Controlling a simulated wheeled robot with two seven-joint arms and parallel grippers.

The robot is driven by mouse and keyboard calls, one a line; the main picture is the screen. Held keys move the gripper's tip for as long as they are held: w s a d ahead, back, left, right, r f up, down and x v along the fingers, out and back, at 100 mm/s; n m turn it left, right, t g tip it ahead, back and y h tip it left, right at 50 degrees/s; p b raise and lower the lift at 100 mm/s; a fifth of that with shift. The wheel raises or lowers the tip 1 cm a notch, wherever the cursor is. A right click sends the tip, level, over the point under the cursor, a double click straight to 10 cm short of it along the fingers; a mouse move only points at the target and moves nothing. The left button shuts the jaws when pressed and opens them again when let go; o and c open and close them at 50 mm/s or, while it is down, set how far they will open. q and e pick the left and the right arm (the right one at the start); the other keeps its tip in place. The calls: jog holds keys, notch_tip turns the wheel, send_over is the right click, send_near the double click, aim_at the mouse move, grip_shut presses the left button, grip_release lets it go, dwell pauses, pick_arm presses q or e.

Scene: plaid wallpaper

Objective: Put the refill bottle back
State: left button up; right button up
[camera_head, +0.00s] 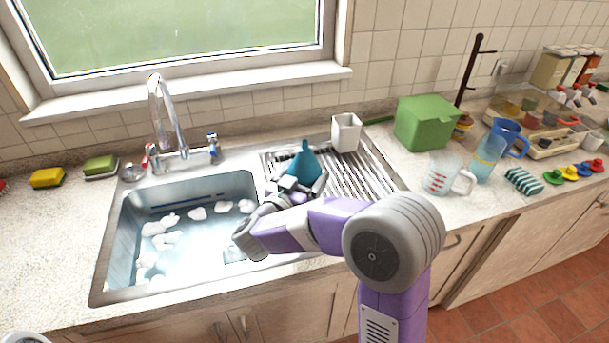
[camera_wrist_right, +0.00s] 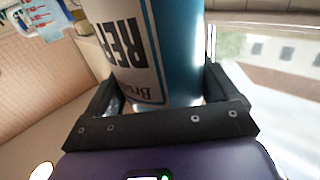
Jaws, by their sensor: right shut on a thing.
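The refill bottle (camera_wrist_right: 175,45) is teal with a white label bearing large dark letters that begin "REF". The letters appear turned in the right wrist view. In the head view its teal tapered top (camera_head: 305,157) rises above my right gripper (camera_head: 300,185). My right gripper is shut on the bottle, with one black finger on each side in the wrist view. It holds the bottle roughly upright over the right rim of the sink, by the drainboard. The bottle's lower part is hidden by the gripper and arm. My left gripper is not in view.
A white cup (camera_head: 346,132) stands at the back of the ribbed drainboard (camera_head: 365,180). The sink (camera_head: 185,240) holds water and foam, with a faucet (camera_head: 165,115) behind it. A green box (camera_head: 426,122), a measuring jug (camera_head: 440,178) and a blue pitcher (camera_head: 488,155) stand to the right.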

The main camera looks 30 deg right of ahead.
jog(key=o, duration=1.1)
jog(key=shift+a+r, duration=0.1)
jog(key=shift+a, duration=0.05)
jog(key=p+v, duration=0.2)
jog(key=v, duration=0.9)
jog(key=shift+s+a, duration=0.25)
jog(key=shift+a, duration=0.1)
